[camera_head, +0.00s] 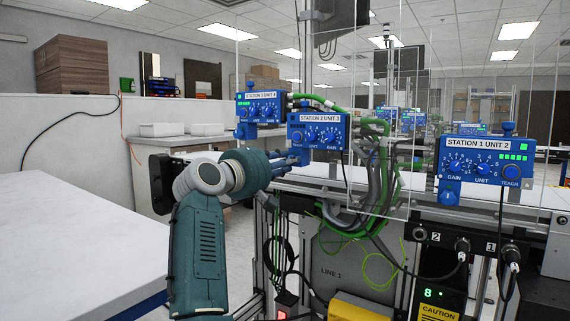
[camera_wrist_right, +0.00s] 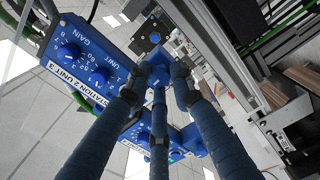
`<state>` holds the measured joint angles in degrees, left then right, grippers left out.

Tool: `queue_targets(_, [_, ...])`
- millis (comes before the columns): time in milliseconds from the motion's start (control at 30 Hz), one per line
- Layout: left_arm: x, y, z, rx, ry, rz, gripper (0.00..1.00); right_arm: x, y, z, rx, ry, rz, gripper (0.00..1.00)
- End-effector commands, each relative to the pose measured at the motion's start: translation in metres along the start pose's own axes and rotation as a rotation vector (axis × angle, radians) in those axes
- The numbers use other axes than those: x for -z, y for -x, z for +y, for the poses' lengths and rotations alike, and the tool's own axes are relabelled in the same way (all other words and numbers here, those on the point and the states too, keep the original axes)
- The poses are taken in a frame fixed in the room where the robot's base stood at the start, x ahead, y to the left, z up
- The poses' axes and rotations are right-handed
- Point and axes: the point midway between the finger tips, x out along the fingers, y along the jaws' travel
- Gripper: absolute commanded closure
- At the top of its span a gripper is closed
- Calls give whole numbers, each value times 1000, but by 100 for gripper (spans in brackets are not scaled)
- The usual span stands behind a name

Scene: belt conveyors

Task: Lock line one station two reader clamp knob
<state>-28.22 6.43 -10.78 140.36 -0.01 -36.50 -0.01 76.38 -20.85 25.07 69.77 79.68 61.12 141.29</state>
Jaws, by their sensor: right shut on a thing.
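The blue station two reader (camera_head: 318,131), labelled "STATION 2 UNIT 3", stands on the line past my right arm. It also shows in the right wrist view (camera_wrist_right: 100,62), tilted, with its dials. My right gripper (camera_head: 300,158) is at the reader's lower left. In the right wrist view, its three blue-grey fingers (camera_wrist_right: 158,92) close around a blue clamp knob (camera_wrist_right: 159,76) under the reader. The fingers hide part of the knob, so I cannot tell how far it is turned. My left gripper is not in view.
The station 1 reader (camera_head: 482,160) stands nearer on the right, and another blue reader (camera_head: 260,108) stands farther left. Clear panels, cables and green hoses (camera_head: 385,165) crowd the line. A white table (camera_head: 75,245) lies at left.

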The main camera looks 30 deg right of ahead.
Motion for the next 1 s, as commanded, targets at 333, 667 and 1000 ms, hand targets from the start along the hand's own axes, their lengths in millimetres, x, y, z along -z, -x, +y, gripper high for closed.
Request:
queue_targets(333, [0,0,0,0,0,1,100,-4,-2,-3,7,2,-13,59])
queue_targets(667, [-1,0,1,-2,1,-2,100,-2,0,-2,4,2,-6,59])
queue_targets(1000, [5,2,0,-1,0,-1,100,-1,0,0,4,140,-4,59])
